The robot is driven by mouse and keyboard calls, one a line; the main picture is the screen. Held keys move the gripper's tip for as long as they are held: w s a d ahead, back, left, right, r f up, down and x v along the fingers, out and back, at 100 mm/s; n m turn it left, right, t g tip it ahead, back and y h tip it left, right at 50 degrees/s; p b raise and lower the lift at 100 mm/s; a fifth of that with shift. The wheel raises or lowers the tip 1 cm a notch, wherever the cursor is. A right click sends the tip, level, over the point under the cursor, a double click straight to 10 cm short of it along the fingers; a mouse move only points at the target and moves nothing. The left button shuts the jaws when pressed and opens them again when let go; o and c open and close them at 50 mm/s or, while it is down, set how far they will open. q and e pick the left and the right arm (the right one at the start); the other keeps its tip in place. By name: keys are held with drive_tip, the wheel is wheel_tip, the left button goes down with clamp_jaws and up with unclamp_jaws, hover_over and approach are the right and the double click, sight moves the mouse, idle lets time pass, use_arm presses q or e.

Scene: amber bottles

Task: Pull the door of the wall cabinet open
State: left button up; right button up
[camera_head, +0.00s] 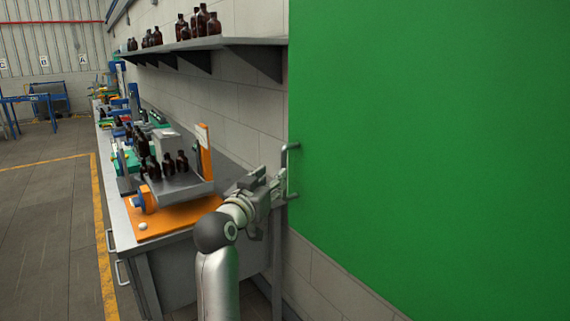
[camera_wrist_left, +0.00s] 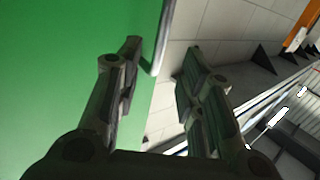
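The wall cabinet's green door (camera_head: 430,130) fills the right of the head view, and its flat face also fills the left of the wrist view (camera_wrist_left: 60,70). No opening shows along its left edge. A grey bar handle (camera_head: 286,160) stands upright near that edge. My left gripper (camera_head: 279,181) is at the handle's lower part. In the left wrist view the fingers (camera_wrist_left: 162,48) are spread, with the handle (camera_wrist_left: 164,40) showing between and beyond their tips. Contact with the handle cannot be told. My right gripper is in neither view.
A workbench (camera_head: 180,255) with an orange board (camera_head: 175,216) and amber bottles (camera_head: 168,165) runs along the wall left of the door. A shelf (camera_head: 215,43) with more bottles hangs above it. The floor (camera_head: 45,220) at the left is clear.

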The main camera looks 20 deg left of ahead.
use_arm(q)
drive_tip(key=w, duration=0.3)
drive_tip(key=p, duration=0.2)
hover_over(284, 194)
drive_tip(key=shift+w+a+f, duration=0.15)
drive_tip(key=shift+w, duration=0.2)
drive_tip(key=c, duration=0.6)
clamp_jaws()
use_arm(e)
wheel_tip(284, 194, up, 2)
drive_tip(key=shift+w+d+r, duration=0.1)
